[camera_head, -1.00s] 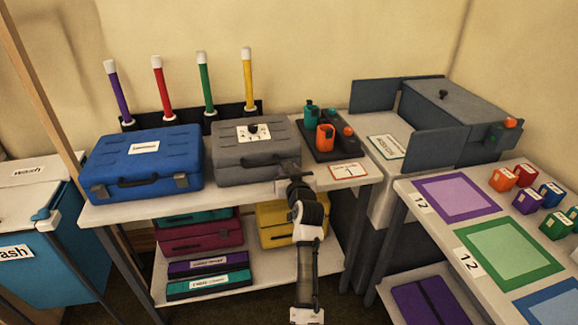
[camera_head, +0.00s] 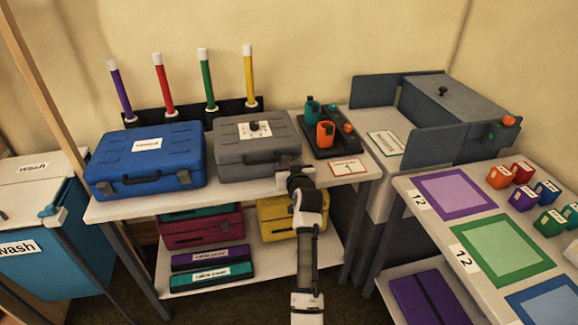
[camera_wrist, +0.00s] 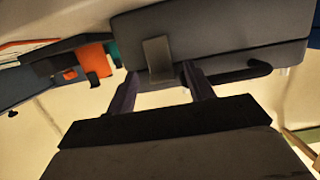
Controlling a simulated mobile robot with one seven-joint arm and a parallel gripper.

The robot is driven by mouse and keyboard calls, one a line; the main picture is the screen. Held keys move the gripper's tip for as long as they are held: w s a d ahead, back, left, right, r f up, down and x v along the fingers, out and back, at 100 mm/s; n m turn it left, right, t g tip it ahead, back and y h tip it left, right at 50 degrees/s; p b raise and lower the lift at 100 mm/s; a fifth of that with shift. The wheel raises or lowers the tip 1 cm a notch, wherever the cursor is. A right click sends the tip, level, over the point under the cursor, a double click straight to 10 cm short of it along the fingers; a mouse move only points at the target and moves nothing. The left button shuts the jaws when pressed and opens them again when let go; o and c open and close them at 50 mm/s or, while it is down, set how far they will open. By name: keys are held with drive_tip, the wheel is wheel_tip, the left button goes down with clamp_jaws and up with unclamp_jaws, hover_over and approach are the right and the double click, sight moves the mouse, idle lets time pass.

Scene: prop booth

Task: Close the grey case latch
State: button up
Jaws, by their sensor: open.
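The grey case (camera_head: 250,147) lies shut on the white table, with a dark handle on its front. In the wrist view the case (camera_wrist: 225,40) fills the top. Its latch (camera_wrist: 158,60) is a lighter grey plate at the front, and I cannot tell if it is fastened. My gripper (camera_wrist: 160,74) is open, with its two dark fingers apart on either side of the latch's lower end. I cannot tell whether they touch it. In the head view my gripper (camera_head: 293,170) is at the case's front right corner and hides the latch.
A blue case (camera_head: 146,165) stands close to the left. A dark tray (camera_head: 325,140) with orange and teal items is to the right. Colored sticks (camera_head: 205,82) stand behind. Cases (camera_head: 200,228) fill the lower shelf. There is free room in front of the table.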

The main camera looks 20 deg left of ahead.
drive_tip(key=b+v, duration=0.3)
drive_tip(key=v, duration=1.1)
drive_tip(key=shift+w, duration=0.1)
